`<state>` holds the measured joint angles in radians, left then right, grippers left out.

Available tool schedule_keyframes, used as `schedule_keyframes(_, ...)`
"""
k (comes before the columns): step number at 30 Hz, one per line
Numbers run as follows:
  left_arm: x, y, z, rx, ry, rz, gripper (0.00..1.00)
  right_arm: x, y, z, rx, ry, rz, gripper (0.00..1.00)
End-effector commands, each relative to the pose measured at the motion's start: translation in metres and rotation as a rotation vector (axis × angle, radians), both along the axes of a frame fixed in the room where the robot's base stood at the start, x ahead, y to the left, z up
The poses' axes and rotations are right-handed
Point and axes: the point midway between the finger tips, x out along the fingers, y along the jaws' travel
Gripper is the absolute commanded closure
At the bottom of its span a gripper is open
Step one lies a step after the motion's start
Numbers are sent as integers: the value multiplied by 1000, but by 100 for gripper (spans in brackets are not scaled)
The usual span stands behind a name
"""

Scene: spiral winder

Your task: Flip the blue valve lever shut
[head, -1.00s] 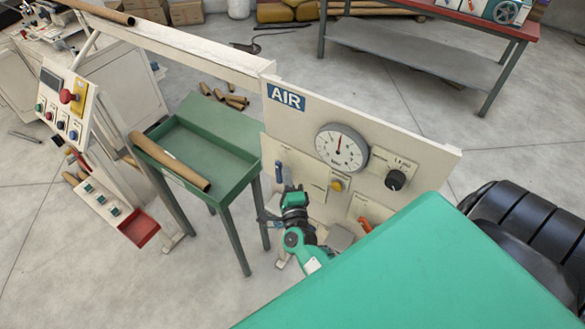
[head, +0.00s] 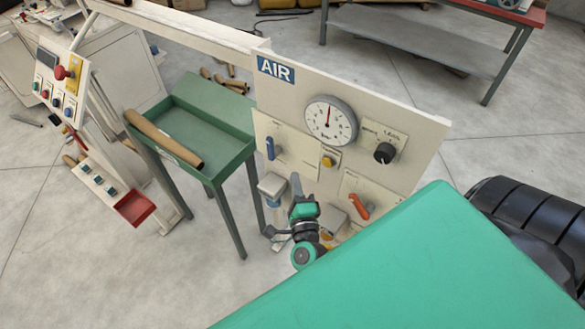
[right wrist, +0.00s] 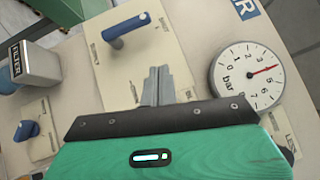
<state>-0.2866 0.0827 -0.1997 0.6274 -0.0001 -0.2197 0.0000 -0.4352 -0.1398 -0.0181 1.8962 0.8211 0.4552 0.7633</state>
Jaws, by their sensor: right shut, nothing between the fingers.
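The blue valve lever (head: 270,148) is on the left part of the cream AIR panel (head: 345,85). In the head view it stands upright. In the right wrist view the blue lever (right wrist: 128,30) shows above and left of my gripper, apart from it. My right gripper (head: 296,182) is in front of the panel's lower part, below and to the right of the lever. Its fingers (right wrist: 158,85) are shut together with nothing between them. My left gripper is not in view.
The panel also has a pressure gauge (head: 330,118), a black knob (head: 384,152), a yellow button (head: 328,161) and an orange lever (head: 359,202). A filter unit (right wrist: 35,62) juts out at the lower left. A green tray table (head: 205,125) stands left of the panel.

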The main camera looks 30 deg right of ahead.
Motion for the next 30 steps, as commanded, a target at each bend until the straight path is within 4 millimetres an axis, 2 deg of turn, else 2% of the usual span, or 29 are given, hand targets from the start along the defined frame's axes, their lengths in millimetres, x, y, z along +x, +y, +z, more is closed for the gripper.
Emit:
schedule_keyframes(3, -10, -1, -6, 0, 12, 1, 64, -10, 4, -1, 0, 0, 0, 100)
schedule_keyframes(8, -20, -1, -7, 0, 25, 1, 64, -15, 6, 0, 0, -1, 0, 100)
schedule_keyframes(24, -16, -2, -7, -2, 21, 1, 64, -15, 6, 0, -2, 1, 1, 100)
schedule_keyframes(26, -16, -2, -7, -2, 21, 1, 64, -14, 8, -5, -12, 15, 8, 100)
schedule_keyframes(28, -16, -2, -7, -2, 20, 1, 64, -12, 15, -21, -48, 58, 31, 100)
schedule_keyframes(30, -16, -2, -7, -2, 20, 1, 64, -9, 27, -51, -114, 136, 78, 100)
